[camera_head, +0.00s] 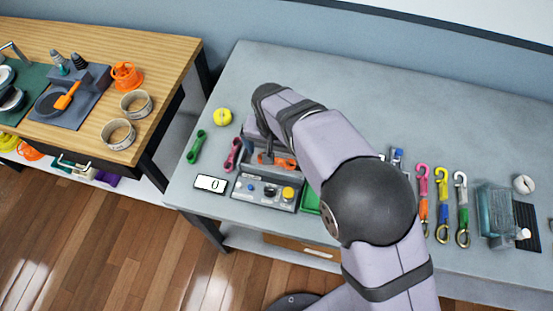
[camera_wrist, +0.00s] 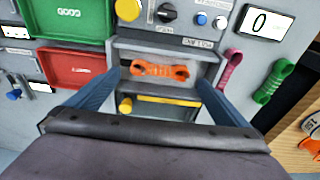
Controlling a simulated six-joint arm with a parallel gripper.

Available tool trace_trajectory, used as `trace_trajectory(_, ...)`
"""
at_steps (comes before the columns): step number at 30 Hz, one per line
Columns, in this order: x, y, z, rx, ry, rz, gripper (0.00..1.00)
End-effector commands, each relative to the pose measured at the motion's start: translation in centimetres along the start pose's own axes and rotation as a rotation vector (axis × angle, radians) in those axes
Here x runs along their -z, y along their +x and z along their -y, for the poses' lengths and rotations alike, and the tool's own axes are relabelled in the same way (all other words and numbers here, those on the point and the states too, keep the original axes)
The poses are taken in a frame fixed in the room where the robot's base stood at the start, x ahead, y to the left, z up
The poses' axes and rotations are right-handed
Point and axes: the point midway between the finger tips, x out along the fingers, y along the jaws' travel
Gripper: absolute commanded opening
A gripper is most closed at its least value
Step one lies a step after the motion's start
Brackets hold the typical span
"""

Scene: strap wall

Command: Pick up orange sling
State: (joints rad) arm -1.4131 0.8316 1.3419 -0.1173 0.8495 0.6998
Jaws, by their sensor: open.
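The orange sling (camera_wrist: 160,70) lies bunched across a grey recess of the panel unit, below a row of knobs in the wrist view. In the head view a bit of the orange sling (camera_head: 287,163) shows beside my arm. My gripper (camera_wrist: 160,80) is open, with one finger on each side of the orange sling. I cannot tell whether the fingers touch it. In the head view my gripper (camera_head: 265,158) is over the panel unit, partly hidden by my arm. A magenta sling (camera_wrist: 231,68) and a green sling (camera_wrist: 272,82) lie beside the unit.
A green tray (camera_wrist: 72,24) and a red tray (camera_wrist: 75,62) sit beside the panel unit. A counter display (camera_head: 210,183) lies near the table's front edge. Several hooked straps (camera_head: 441,190) lie at the right. The table's back is clear.

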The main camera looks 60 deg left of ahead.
Motion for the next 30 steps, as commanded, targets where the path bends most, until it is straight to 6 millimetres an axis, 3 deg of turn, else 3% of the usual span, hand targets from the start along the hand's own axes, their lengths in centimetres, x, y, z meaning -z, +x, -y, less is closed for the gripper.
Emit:
trace_trajectory(12,0.0,4.1,0.0,-0.002,0.000,0.002,1.00)
trace_trajectory(22,0.0,4.7,0.0,0.000,0.000,0.000,1.00)
trace_trajectory(23,0.0,4.7,0.0,0.000,0.000,0.000,0.98)
trace_trajectory(26,0.0,4.7,0.0,0.000,0.000,0.000,0.74)
trace_trajectory(30,0.0,4.7,0.1,0.000,0.000,0.000,0.73)
